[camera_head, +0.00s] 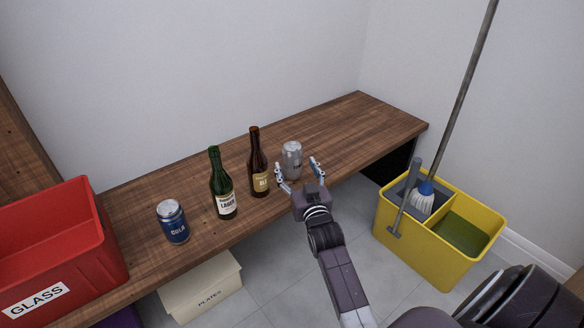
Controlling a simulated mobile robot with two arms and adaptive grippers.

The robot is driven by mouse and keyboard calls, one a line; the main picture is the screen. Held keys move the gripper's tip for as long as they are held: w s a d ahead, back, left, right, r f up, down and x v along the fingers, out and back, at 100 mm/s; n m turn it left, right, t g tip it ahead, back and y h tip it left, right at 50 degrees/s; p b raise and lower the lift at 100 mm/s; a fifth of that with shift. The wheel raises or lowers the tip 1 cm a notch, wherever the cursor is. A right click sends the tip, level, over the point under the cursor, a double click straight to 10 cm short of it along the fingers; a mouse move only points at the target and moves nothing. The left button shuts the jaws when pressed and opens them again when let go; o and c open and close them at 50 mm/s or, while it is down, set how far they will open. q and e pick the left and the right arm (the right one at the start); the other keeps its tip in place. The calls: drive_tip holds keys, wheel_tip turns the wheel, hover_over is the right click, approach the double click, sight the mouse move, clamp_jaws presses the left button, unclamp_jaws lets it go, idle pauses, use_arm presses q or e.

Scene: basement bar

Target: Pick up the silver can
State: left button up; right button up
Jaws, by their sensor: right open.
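The silver can (292,158) stands upright on the wooden counter, to the right of a brown bottle. My right gripper (298,171) is open at the counter's front edge. Its two fingers point toward the can, one on each side of the can's near part. I cannot tell whether either finger touches it. The lower part of the can is partly hidden by the gripper. My left gripper is not in view.
On the wooden counter (340,128) stand a brown ale bottle (258,165), a green lager bottle (221,186) and a blue cola can (173,224). A red glass crate (105,245) is at left. A yellow mop bucket (420,262) stands at right. The counter's right end is clear.

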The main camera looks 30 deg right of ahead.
sight(293, 168)
drive_tip(key=b+x, duration=0.2)
drive_tip(key=x, duration=0.2)
drive_tip(key=shift+w+d, duration=0.1)
drive_tip(key=shift+w, duration=0.1)
drive_tip(key=c, duration=0.9)
